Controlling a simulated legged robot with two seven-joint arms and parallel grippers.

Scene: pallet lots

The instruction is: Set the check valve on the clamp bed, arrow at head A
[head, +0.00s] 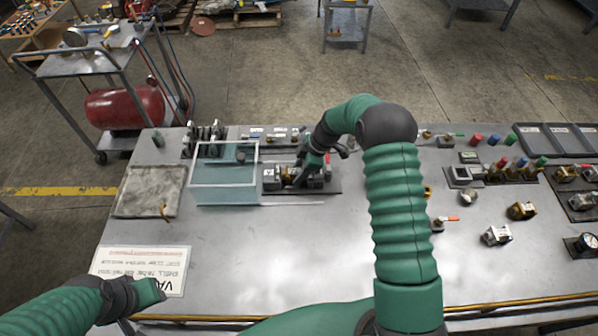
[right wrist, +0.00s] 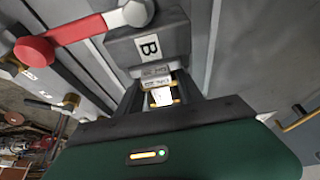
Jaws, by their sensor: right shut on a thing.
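The clamp bed (head: 320,190) is a dark plate at the middle back of the bench, with a grey head (head: 270,177) at its left end. My right gripper (head: 307,178) is over the bed between the heads, shut on the check valve (right wrist: 163,98). Only a pale label and brass parts of the valve show between the dark fingers. Its arrow cannot be made out. My left gripper (head: 148,292) is by the front left bench edge, over a printed sheet; its opening is unclear.
A clear-walled tank (head: 225,185) stands just left of the bed. A red-handled lever (right wrist: 35,50) sits near head B. Several loose valves, including one brass-coloured valve (head: 522,210), lie at right. The bench's front middle is clear.

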